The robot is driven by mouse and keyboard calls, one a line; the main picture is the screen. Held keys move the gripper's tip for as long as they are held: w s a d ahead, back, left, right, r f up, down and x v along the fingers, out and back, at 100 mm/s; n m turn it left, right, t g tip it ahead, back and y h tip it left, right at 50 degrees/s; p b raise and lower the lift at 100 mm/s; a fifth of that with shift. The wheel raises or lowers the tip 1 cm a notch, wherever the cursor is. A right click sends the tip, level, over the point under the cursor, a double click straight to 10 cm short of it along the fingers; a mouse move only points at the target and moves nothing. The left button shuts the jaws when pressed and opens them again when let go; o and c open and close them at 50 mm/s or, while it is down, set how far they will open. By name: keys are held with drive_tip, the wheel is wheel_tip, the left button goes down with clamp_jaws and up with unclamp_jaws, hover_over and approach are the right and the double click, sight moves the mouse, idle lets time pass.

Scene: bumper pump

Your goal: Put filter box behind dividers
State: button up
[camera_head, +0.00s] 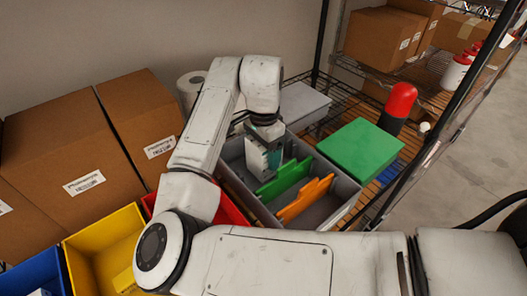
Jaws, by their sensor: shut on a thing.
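A grey bin (335,203) stands on the wire shelf in the middle of the view. A green divider (285,179) and an orange divider (305,199) stand across it. My gripper (266,146) points down over the far-left part of the bin, beyond the green divider. It is shut on a small pale box with a teal side, which looks like the filter box (256,159). The box is upright, at or inside the bin's opening. Its lower end is partly hidden, so I cannot tell whether it touches the bin floor.
A green box (360,148) and a red-topped black cylinder (398,106) stand right of the bin. A grey box (302,105) lies behind it. Red (232,212), yellow (103,249) and blue (38,274) bins and cardboard boxes (70,170) line the left.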

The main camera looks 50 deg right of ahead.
drive_tip(key=shift+f, duration=0.2)
drive_tip(key=o, duration=1.4)
drive_tip(key=shift+c, duration=0.2)
wheel_tip(320, 180, up, 12)
drive_tip(key=shift+r+p, duration=0.15)
drive_tip(key=shift+p, duration=0.5)
